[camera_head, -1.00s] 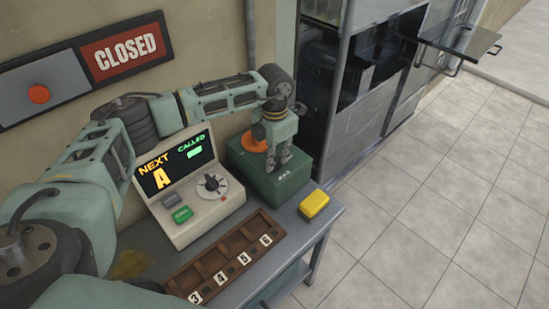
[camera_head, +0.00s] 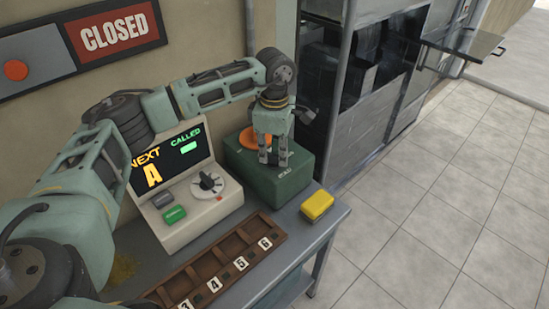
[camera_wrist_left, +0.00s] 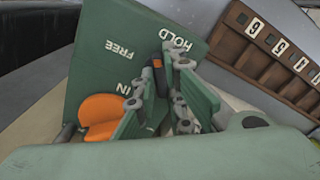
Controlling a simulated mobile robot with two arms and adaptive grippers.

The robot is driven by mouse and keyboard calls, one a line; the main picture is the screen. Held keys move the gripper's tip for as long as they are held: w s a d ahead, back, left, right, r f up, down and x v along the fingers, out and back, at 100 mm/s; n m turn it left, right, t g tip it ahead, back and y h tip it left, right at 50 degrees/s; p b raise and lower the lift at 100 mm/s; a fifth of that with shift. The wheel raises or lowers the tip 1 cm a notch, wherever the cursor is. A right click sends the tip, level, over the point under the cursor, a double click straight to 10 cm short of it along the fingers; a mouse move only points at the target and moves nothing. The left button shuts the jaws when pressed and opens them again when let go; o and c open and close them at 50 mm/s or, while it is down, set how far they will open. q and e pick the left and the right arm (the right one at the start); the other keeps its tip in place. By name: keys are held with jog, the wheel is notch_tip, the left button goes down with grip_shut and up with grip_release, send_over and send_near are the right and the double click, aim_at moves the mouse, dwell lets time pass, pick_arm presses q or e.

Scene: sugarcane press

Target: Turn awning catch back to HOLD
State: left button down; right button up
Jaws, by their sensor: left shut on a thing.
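The awning catch box (camera_head: 262,184) is a green box at the right end of the counter. In the left wrist view its top (camera_wrist_left: 105,75) carries the words HOLD, FREE and IN. A small dark catch (camera_wrist_left: 158,68), with an orange mark, shows between the fingers just below the word HOLD. My left gripper (camera_head: 273,160) points down onto the box top and is shut on the catch; its fingers (camera_wrist_left: 158,88) hide much of it. An orange round part (camera_head: 248,138) sits behind the gripper on the box. My right gripper is not in view.
A console (camera_head: 188,219) with a lit screen, a dial and buttons stands left of the box. A wooden tray (camera_head: 222,261) with numbered slots lies in front. A yellow block (camera_head: 317,205) sits at the counter's right edge. The tiled floor (camera_head: 440,210) is clear.

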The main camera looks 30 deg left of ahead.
aim_at(275, 155)
pick_arm(q)
jog(key=m+b, duration=0.1)
jog(key=m, duration=0.3)
jog(key=shift+w+b, duration=0.1)
jog(key=shift+b, duration=0.3)
jog(key=shift+r+m+b, duration=0.1)
jog(key=shift+m+b, duration=0.3)
jog(key=shift+m, duration=0.8)
jog(key=c, duration=1.8)
grip_release()
notch_tip(275, 155, up, 12)
jog(key=shift+f, duration=0.1)
